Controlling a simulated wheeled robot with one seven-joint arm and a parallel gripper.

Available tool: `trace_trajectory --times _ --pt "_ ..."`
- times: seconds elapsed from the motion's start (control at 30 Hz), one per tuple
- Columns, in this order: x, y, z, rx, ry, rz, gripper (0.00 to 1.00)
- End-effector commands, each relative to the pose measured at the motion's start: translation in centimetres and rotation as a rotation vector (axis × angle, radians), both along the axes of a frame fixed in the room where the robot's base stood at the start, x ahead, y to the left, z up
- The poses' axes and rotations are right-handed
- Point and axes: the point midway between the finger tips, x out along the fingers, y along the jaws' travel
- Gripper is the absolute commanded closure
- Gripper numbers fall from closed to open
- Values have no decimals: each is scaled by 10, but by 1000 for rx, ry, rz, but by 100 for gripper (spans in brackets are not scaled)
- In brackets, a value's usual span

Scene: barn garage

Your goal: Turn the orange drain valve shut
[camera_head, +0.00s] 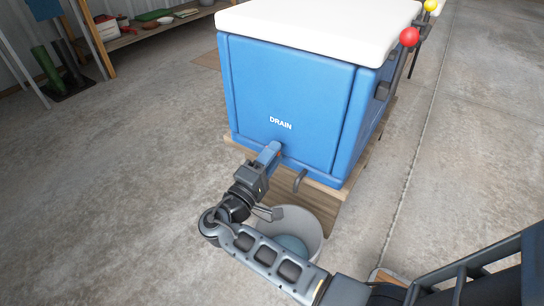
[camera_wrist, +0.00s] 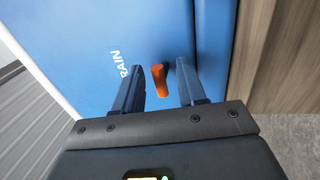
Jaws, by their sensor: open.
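The orange drain valve handle (camera_wrist: 159,80) shows in the wrist view against the blue cooler's front, close to the word DRAIN. My gripper (camera_wrist: 160,88) is open, with one finger on each side of the handle and a gap to both. In the head view my gripper (camera_head: 270,152) reaches the lower front of the blue cooler (camera_head: 285,90), below the DRAIN label, and mostly hides the handle. A dark spout (camera_head: 299,180) sticks out just right of the gripper. A dark part behind the right finger in the wrist view is mostly hidden.
The cooler has a white lid (camera_head: 315,18) and stands on a wooden base (camera_head: 325,183). A pale bucket (camera_head: 316,222) stands on the floor below the spout, partly behind my arm. Levers with a red knob (camera_head: 409,37) and a yellow knob (camera_head: 430,5) rise at right. Concrete floor is open on both sides.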

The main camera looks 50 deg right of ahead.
Motion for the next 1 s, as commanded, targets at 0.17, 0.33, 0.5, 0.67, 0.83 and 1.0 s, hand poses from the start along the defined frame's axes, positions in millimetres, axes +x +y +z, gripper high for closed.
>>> trace_trajectory --times 0.17,0.33,0.5,0.67,0.83,1.0 --pt "0 4 0 0 0 0 59" --pt "0 27 -3 0 3 4 59" --pt "-1 54 -9 0 0 2 59" --pt "-1 71 -13 0 0 2 59" --pt "-2 77 -15 0 0 0 59" --pt "-2 77 -16 0 0 0 59"
